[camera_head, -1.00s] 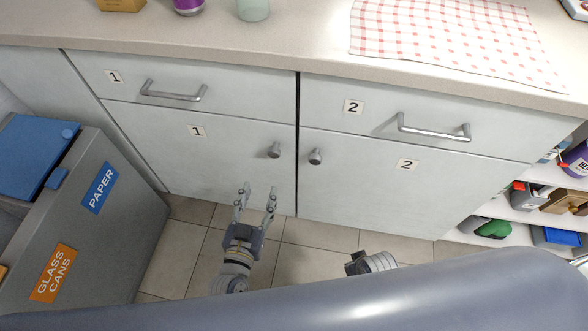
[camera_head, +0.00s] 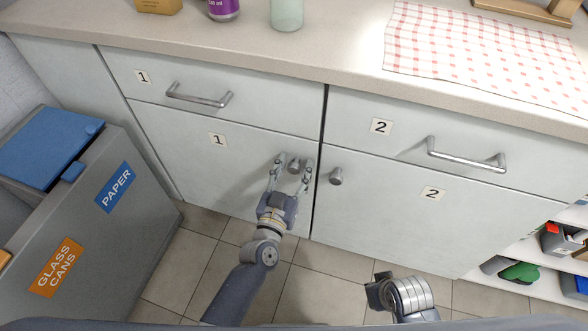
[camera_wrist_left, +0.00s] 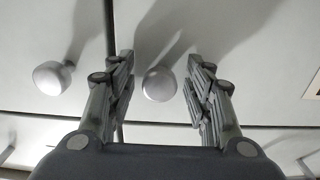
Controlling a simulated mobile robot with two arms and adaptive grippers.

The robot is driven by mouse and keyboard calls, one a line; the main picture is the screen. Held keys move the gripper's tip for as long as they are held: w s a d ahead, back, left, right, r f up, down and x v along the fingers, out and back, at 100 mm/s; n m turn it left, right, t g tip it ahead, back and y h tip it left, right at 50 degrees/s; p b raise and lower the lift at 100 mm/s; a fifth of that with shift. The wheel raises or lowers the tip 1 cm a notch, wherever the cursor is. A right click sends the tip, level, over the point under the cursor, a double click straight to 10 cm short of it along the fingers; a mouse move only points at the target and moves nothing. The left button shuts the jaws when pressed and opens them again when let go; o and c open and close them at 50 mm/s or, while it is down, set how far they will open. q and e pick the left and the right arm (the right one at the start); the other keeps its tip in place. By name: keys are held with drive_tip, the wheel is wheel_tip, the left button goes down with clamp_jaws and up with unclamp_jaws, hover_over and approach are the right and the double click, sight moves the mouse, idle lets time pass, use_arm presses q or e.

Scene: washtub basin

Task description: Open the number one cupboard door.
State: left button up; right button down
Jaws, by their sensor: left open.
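The number one cupboard door (camera_head: 200,165) is shut, below the number one drawer (camera_head: 200,85). Its round grey knob (camera_head: 296,166) sits near the door's upper right corner. My left gripper (camera_head: 294,161) is open, with its fingers on either side of the knob in the head view. In the left wrist view the knob (camera_wrist_left: 159,83) shows between the two open fingers (camera_wrist_left: 160,85). I cannot tell whether they touch it. My right arm's end (camera_head: 400,295) shows low at the right, but its fingers cannot be made out.
The number two door's knob (camera_head: 336,176) is close to the right of my left gripper. A grey recycling bin (camera_head: 100,235) stands on the left, near door one. Tiled floor (camera_head: 320,280) is clear before the doors. Open shelves (camera_head: 540,260) are at the right.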

use_arm(q)
drive_tip(key=shift+w, duration=0.15)
clamp_jaws()
